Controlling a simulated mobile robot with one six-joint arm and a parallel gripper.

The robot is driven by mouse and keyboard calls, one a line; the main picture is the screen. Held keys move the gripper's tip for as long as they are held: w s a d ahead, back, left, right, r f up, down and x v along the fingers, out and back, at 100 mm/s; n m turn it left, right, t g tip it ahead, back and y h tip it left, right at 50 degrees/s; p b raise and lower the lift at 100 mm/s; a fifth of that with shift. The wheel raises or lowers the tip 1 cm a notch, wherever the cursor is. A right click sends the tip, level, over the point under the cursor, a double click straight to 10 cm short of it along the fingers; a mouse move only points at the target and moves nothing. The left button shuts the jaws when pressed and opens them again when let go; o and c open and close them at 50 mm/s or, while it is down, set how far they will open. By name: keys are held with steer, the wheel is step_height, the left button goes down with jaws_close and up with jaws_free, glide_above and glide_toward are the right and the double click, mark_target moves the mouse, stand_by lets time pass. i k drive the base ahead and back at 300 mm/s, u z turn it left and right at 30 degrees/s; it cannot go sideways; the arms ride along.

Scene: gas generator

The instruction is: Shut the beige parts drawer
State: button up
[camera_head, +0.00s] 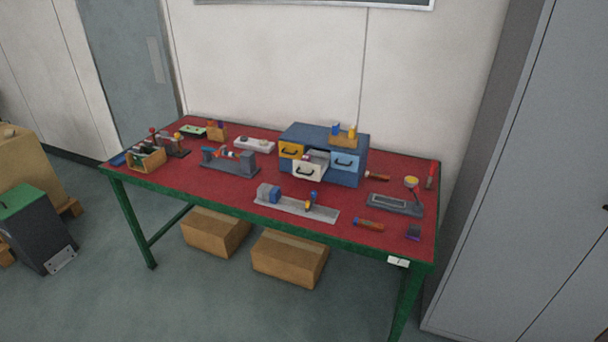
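The beige parts drawer (308,172) is pulled out of the blue drawer cabinet (325,136) on the red-topped workbench. Its front, with a dark handle, stands out ahead of the drawers beside it, and its open top shows. A yellow drawer (291,150) is at its left and a light blue drawer (344,162) at its right; both look flush with the cabinet. My gripper is not in view.
The green-framed workbench (232,197) also holds a grey bench tool (229,163), a grey rail with a blue block (296,206) before the drawer, and a grey tray (394,205). Cardboard boxes (288,258) lie underneath. A grey locker (521,190) stands right. The front floor is clear.

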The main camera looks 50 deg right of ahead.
mark_target(314, 170)
steer(key=u, duration=4.35)
steer(key=i, duration=0.1)
steer(key=z, duration=2.8)
steer(key=k, duration=0.85)
steer(key=z, duration=0.55)
steer(key=i, duration=0.5)
steer(key=u, duration=0.15)
